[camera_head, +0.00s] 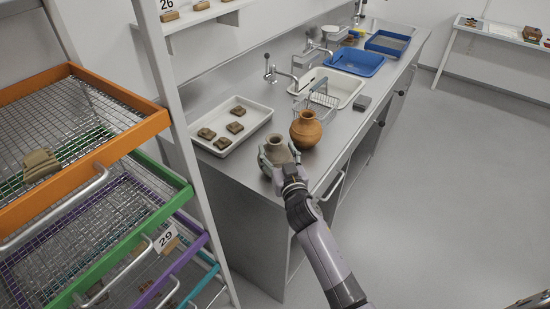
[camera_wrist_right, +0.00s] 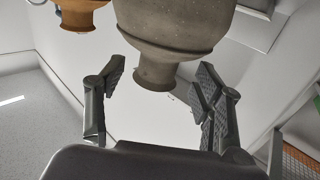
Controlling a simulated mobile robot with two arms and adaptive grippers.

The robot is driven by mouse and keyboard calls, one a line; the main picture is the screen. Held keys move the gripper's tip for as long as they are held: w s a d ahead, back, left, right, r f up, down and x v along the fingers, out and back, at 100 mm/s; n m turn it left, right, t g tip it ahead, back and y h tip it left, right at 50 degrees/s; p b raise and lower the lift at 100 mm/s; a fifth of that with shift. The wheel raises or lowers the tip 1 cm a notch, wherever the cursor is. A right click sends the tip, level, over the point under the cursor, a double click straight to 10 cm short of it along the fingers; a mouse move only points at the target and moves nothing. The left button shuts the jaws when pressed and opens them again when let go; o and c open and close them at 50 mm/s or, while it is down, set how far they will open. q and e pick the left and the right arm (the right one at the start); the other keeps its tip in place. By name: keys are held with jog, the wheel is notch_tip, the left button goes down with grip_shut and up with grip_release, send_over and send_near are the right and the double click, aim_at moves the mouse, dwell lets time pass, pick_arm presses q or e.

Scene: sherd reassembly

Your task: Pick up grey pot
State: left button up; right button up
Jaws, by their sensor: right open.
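The grey pot (camera_head: 277,149) stands upright on the metal counter near its front edge, to the left of the orange-brown pot. My right gripper (camera_head: 280,163) reaches it from the front, and its fingers partly hide the pot. In the right wrist view the pot (camera_wrist_right: 172,35) appears upside down, with its neck and rim between the spread fingers. My right gripper (camera_wrist_right: 160,88) is open there, with a visible gap between each finger and the neck. My left gripper is not in view.
The orange-brown pot (camera_head: 306,129) stands close by on the right and also shows in the right wrist view (camera_wrist_right: 82,12). A white tray with sherds (camera_head: 258,110) lies behind. A rack with wire shelves (camera_head: 150,125) stands at left. The floor at right is clear.

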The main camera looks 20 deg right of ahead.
jog(key=w, duration=0.4)
jog(key=shift+d, duration=0.15)
jog(key=shift+s+r, duration=0.1)
jog(key=shift+c, duration=0.2)
grip_shut()
dwell(0.3)
dwell(0.4)
